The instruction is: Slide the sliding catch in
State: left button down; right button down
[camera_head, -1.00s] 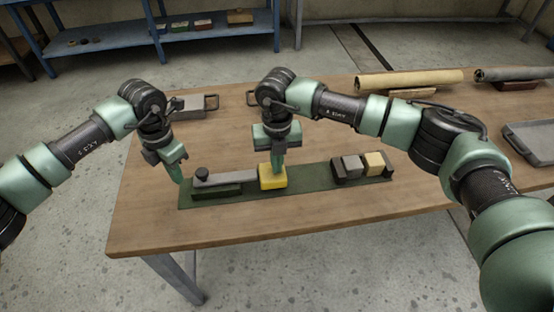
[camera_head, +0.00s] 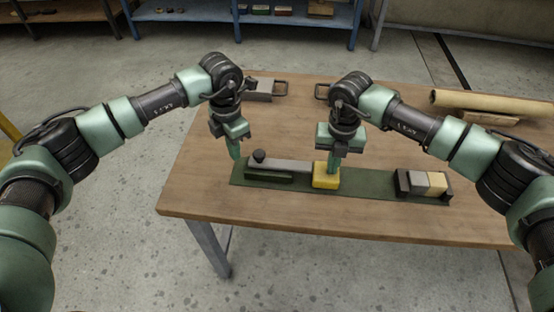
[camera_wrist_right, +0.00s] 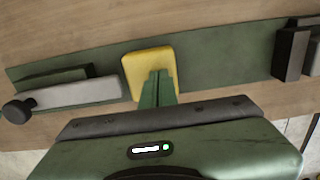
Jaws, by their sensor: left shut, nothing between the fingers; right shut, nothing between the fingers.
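The sliding catch is a grey bar (camera_head: 292,166) with a dark round knob (camera_head: 259,156) at its left end, on a dark green base. Its right end lies close to a yellow block (camera_head: 326,179); I cannot tell if they touch. My left gripper (camera_head: 235,156) is shut and empty, pointing down just left of the knob. My right gripper (camera_head: 333,166) is shut, its tips at the top of the yellow block. In the right wrist view the closed fingers (camera_wrist_right: 158,88) overlap the yellow block (camera_wrist_right: 148,62), and the bar (camera_wrist_right: 80,92) and knob (camera_wrist_right: 17,108) lie left.
A long green plate (camera_head: 370,188) carries these parts. At its right end stands a dark holder (camera_head: 403,182) with a grey and a tan block (camera_head: 436,183). A tan roll (camera_head: 490,105) and a handled grey piece (camera_head: 262,90) lie further back. The table front is clear.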

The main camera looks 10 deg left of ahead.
pick_arm(q)
jog(key=shift+d, duration=0.1)
pick_arm(e)
jog(key=shift+s+f, duration=0.2)
jog(key=shift+f, duration=0.05)
